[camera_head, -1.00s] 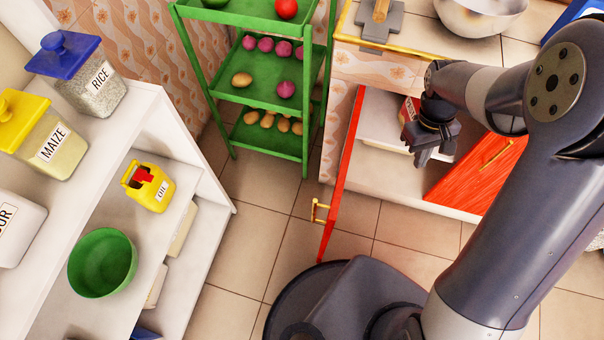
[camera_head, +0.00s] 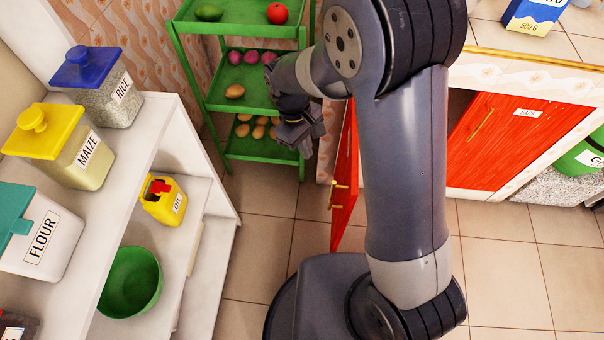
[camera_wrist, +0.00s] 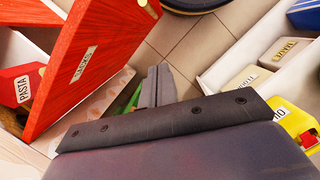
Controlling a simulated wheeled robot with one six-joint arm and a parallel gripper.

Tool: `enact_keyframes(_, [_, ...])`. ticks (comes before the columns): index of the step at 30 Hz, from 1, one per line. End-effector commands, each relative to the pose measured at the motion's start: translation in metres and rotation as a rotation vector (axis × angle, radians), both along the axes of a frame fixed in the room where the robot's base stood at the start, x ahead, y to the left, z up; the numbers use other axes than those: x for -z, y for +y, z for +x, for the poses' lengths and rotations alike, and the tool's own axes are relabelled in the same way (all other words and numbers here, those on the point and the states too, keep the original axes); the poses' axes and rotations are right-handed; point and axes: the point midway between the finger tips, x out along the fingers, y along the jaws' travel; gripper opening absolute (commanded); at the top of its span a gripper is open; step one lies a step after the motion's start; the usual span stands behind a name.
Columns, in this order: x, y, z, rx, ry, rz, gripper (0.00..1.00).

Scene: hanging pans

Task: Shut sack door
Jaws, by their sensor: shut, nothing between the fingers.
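An open red door (camera_head: 345,178) with a gold handle (camera_head: 338,188) stands out from the red-fronted cabinet, partly hidden behind my arm. In the wrist view the red door (camera_wrist: 105,45) fills the upper left, with a small label that I cannot read clearly. A red pasta pack (camera_wrist: 22,85) shows beyond its edge. My gripper (camera_head: 304,142) is shut and empty, to the left of the door and apart from it, in front of the green rack. Its closed fingers also show in the wrist view (camera_wrist: 157,88).
A green rack (camera_head: 228,104) with vegetables stands close behind my gripper. A white shelf (camera_head: 172,118) with labelled jars and a green bowl (camera_head: 130,282) is at the left. Another red door (camera_head: 515,140) at the right is shut. Tiled floor (camera_head: 255,225) is clear between shelf and door.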

Motion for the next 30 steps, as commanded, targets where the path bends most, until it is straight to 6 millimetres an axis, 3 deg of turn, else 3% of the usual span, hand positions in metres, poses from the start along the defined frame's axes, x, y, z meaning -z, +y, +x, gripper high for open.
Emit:
enact_keyframes(15, [0.098,-0.02,-0.015,0.002,0.004,-0.002,0.0])
enact_keyframes(22, [0.093,-0.045,-0.031,0.001,0.0,0.0,0.0])
enact_keyframes(30, [0.093,-0.053,-0.036,0.0,-0.001,0.001,0.0])
